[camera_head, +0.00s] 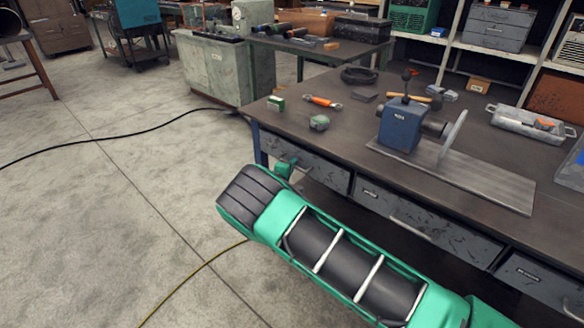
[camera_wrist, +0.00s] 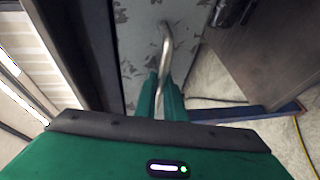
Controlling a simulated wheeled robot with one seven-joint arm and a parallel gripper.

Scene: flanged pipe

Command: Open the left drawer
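The left drawer (camera_head: 322,174) is a worn grey drawer under the left end of the dark workbench. Its front looks flush with the bench, in line with the middle drawer. In the wrist view the drawer front (camera_wrist: 135,45) is a chipped grey panel with a curved metal handle (camera_wrist: 167,42). My gripper (camera_wrist: 161,76) has its green fingers on either side of this handle, close against it, and appears shut on it. In the head view my gripper (camera_head: 285,169) is at the drawer front, and my arm hides its fingertips and most of the handle.
The middle drawer (camera_head: 425,222) and right drawer (camera_head: 540,283) sit along the same bench front. A blue vise (camera_head: 402,125) and loose tools stand on the workbench top (camera_head: 345,130). The concrete floor (camera_head: 130,190) to the left is open, with a black cable (camera_head: 130,134) across it.

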